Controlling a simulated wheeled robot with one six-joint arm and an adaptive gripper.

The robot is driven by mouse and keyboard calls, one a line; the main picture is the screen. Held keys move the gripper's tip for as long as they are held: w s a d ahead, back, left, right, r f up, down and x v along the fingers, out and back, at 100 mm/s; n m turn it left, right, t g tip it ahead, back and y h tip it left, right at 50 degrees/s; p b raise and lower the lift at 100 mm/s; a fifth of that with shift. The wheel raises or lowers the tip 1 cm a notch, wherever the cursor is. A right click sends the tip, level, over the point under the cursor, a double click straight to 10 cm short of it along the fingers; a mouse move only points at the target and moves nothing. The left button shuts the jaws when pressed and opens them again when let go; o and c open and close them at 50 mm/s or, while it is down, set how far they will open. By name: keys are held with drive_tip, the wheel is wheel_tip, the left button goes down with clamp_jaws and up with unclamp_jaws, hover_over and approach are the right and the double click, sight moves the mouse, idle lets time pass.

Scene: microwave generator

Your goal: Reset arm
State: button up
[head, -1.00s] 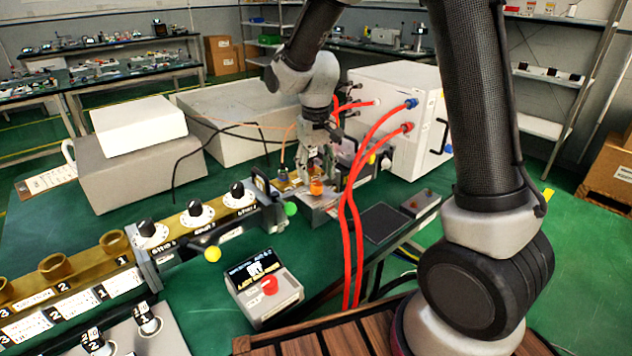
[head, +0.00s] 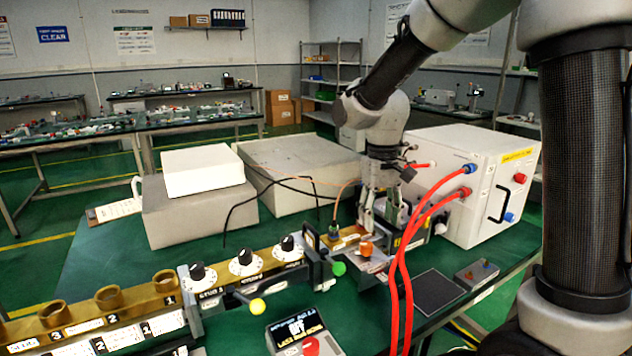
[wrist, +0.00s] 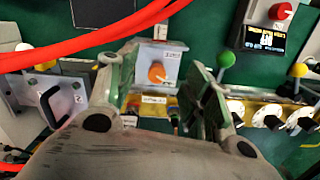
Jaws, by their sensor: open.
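My gripper (head: 381,215) hangs from my arm over the bench, pointing down, beside a small metal block with an orange knob (head: 366,248). In the wrist view my gripper (wrist: 158,80) has its two fingers spread wide apart. The orange knob (wrist: 156,72) shows between and beyond the fingertips, and nothing is held. I cannot tell exactly how high the fingertips are above the block.
Red hoses (head: 404,270) loop from the white box (head: 485,190) close to my gripper's right. The brass waveguide with dials (head: 243,264) lies to the left. Grey blocks (head: 195,215) stand behind. A display box with red button (head: 310,345) is in front.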

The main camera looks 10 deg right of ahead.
drive_tip(key=s+d+r+t, duration=0.1)
drive_tip(key=s+d+r, duration=0.2)
drive_tip(key=s, duration=0.4)
drive_tip(key=s+d+r+m+t, duration=0.1)
drive_tip(key=s+d+r+t, duration=0.1)
drive_tip(key=s+d+r, duration=0.2)
drive_tip(key=s+d+r+m+t, duration=0.1)
drive_tip(key=s+d+r+t, duration=0.1)
drive_tip(key=s+d, duration=0.4)
drive_tip(key=s+r, duration=0.1)
drive_tip(key=s, duration=0.2)
drive_tip(key=shift+s+d+r, duration=0.25)
drive_tip(key=shift+s+d, duration=0.1)
drive_tip(key=shift+s, duration=0.05)
